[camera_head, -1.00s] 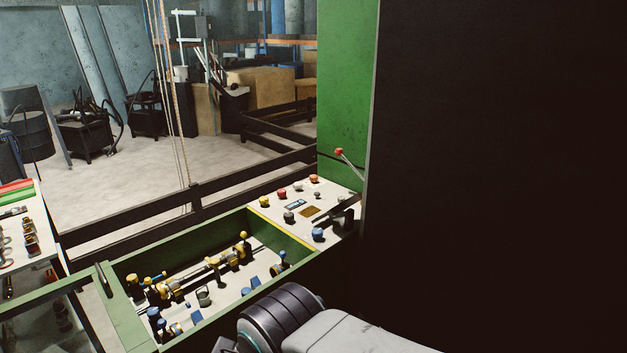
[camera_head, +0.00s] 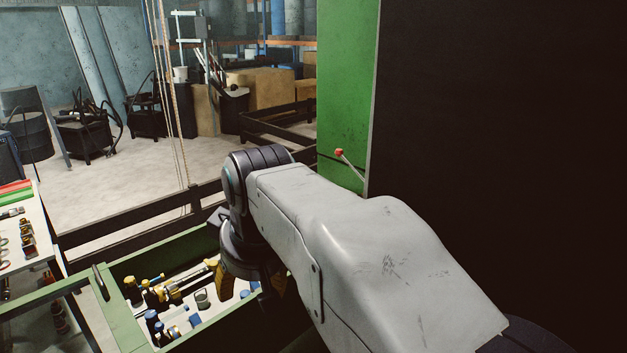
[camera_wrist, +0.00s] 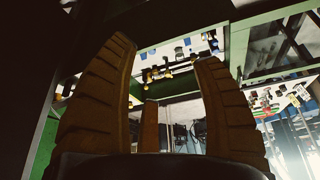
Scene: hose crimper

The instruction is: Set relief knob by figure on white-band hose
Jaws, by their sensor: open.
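My gripper (camera_head: 250,288) hangs over the right part of a green-framed trough (camera_head: 122,268), its orange-brown fingers apart with nothing between them. The wrist view also shows the open gripper (camera_wrist: 165,52), its ridged fingers framing part of the trough. In the trough lie yellow-ended fittings (camera_head: 157,296) and blue-capped fittings (camera_head: 152,318). In the wrist view, yellow fittings (camera_wrist: 157,74) show between the fingers. The control panel right of the trough is hidden behind my arm in the head view. I cannot pick out the relief knob or a white-band hose.
A red-tipped lever (camera_head: 340,153) stands by the green upright (camera_head: 345,90), and a large dark panel (camera_head: 500,130) fills the right. A bench (camera_head: 40,238) with small parts stands at left. Dark rails (camera_head: 120,225) run behind the trough.

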